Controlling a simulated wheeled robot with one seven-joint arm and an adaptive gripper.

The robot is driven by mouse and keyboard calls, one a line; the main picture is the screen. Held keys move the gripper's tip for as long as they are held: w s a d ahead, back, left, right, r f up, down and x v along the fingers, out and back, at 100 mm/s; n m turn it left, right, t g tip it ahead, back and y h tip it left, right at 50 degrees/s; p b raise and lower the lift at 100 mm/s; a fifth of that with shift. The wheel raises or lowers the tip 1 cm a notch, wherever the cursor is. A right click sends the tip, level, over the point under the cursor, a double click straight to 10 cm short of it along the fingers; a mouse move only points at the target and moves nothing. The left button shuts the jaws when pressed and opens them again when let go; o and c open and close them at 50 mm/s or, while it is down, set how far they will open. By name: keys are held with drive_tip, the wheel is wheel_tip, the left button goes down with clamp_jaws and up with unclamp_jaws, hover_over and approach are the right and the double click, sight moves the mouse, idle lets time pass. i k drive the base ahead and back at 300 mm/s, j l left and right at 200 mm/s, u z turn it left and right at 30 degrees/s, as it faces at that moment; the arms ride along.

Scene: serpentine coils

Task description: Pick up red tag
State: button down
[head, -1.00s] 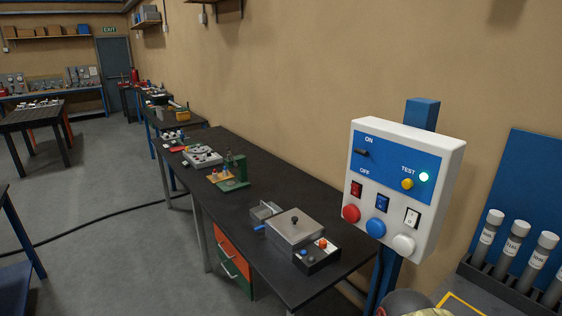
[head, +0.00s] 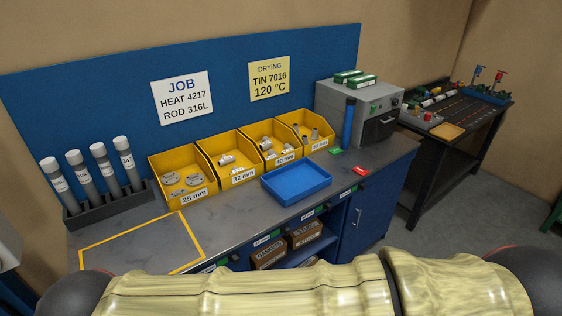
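A small flat red tag (head: 361,171) with pale lettering lies on the grey bench top near its front edge. It is right of the blue tray (head: 297,194) and apart from it. Part of my arm, in a yellowish sleeve, crosses the bottom of the head view. My gripper is not in view, so its state and its place relative to the tag do not show.
Yellow bins (head: 182,163) with metal fittings line the back of the bench. A green piece (head: 335,151) lies behind the red tag. A grey oven (head: 360,108) and a dark blue cylinder (head: 348,124) stand right. A tube rack (head: 97,213) stands left.

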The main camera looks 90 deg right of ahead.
sight(358, 170)
drive_tip(key=z, duration=3.7)
drive_tip(key=i+l+u, duration=0.4)
drive_tip(key=i+l, duration=0.35)
drive_tip(key=i, duration=0.3)
drive_tip(key=i+l+u, duration=0.35)
drive_tip(key=i+l, duration=0.55)
drive_tip(key=l, duration=0.15)
